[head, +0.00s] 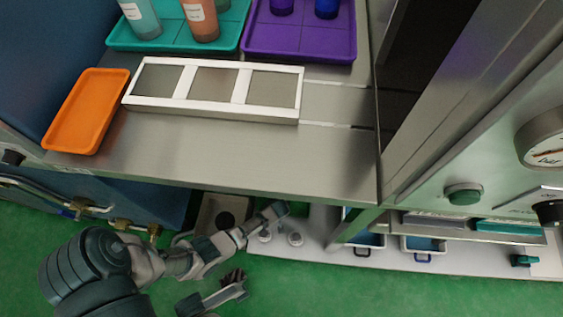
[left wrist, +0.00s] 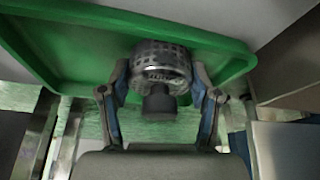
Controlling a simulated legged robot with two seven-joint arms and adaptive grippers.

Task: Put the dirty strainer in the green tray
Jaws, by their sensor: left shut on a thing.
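In the left wrist view, my left gripper (left wrist: 160,72) is shut on the dirty strainer (left wrist: 160,66), with one finger on each side. The strainer is a round, perforated metal cup with a dark stub towards the wrist. The green tray (left wrist: 60,43) spreads behind the strainer, which overlaps its near edge in this view. I cannot tell whether strainer and tray touch. In the head view, my left arm reaches in low on the left, in front of the counter. The strainer and green tray cannot be made out there. I cannot identify my right gripper.
The steel counter (head: 250,155) holds an orange tray (head: 87,110), a white three-panel frame (head: 215,107), a teal tray (head: 125,41) with bottles and a purple tray (head: 300,42). Its front is clear. A gauge (head: 546,145) is on the right. A white lower shelf (head: 400,263) stands below.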

